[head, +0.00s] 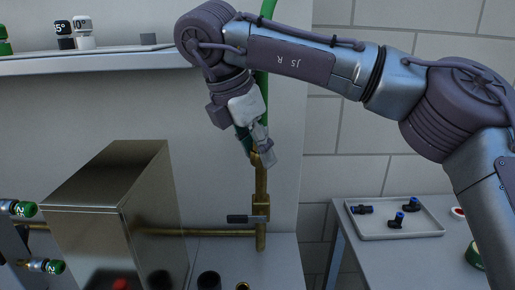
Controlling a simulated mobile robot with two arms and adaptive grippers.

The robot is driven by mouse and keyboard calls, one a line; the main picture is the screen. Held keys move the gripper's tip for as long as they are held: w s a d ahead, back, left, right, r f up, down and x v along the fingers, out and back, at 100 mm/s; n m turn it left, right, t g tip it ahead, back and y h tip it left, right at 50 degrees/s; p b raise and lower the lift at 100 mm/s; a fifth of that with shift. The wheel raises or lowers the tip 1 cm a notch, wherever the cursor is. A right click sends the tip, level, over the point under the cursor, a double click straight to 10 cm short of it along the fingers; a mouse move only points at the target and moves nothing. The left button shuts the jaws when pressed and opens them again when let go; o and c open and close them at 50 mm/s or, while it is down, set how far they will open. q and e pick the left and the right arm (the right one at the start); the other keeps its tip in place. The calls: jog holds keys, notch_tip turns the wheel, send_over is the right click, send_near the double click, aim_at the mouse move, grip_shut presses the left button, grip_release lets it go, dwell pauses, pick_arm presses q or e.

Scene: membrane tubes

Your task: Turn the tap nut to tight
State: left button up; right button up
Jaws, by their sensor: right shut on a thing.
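A brass tap pipe (261,187) stands upright in the middle of the view. A green hose (266,12) comes down from above, partly behind my arm. The tap nut (256,159) is at the top of the pipe, largely hidden by my right gripper. My right gripper (262,150) comes down from above and is shut on the nut. The nut's tightness cannot be seen. A dark lever handle (241,219) sticks out to the left from a valve lower on the pipe. My left gripper is not in view.
A metal box (95,230) stands to the left of the pipe, with a horizontal brass pipe (200,233) beside it. A shelf (120,63) with capped bottles is at upper left. A tray (405,226) with several blue-black fittings is on the right table.

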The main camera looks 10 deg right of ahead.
jog(key=o, duration=1.1)
jog(key=shift+o, duration=0.2)
notch_tip(320, 180, up, 10)
